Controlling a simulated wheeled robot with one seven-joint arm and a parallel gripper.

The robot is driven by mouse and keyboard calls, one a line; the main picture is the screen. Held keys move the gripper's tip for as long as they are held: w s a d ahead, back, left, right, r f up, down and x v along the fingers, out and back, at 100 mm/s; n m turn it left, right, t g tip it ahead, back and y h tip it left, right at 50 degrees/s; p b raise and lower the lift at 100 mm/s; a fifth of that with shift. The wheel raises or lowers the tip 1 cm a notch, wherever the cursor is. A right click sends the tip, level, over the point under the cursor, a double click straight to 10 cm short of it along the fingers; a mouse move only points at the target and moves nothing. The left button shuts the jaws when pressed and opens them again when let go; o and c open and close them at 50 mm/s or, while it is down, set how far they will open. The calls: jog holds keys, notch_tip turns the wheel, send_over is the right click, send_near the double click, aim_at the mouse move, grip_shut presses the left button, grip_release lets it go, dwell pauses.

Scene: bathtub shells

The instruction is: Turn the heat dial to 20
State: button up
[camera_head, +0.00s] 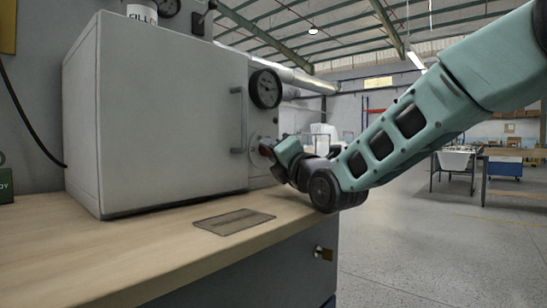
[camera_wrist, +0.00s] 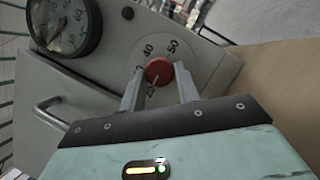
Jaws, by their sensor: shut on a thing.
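The heat dial is a round red knob (camera_wrist: 158,71) on the front panel of a grey box oven (camera_head: 160,110). Around it is a pale scale with numbers; 40 and 50 are readable in the wrist view, others are partly hidden by the fingers. My gripper (camera_wrist: 160,85) is shut on the red knob, one finger on each side. A light pointer mark on the knob faces the lower side, towards my gripper, by a partly hidden number.
A black-rimmed gauge (camera_head: 265,88) sits above the dial; it also shows in the wrist view (camera_wrist: 66,24). A door handle (camera_wrist: 56,116) stands out beside the dial. A dark flat mat (camera_head: 234,221) lies on the wooden bench (camera_head: 130,250).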

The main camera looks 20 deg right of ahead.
dwell(0.3)
jog(key=o, duration=1)
jog(key=r+v, duration=0.1)
jog(key=v, duration=0.3)
jog(key=r+p+v, duration=0.1)
jog(key=v, duration=0.3)
jog(key=p+v, duration=0.1)
jog(key=v, duration=0.4)
jog(key=shift+s+r, duration=0.3)
jog(key=shift+r, duration=0.1)
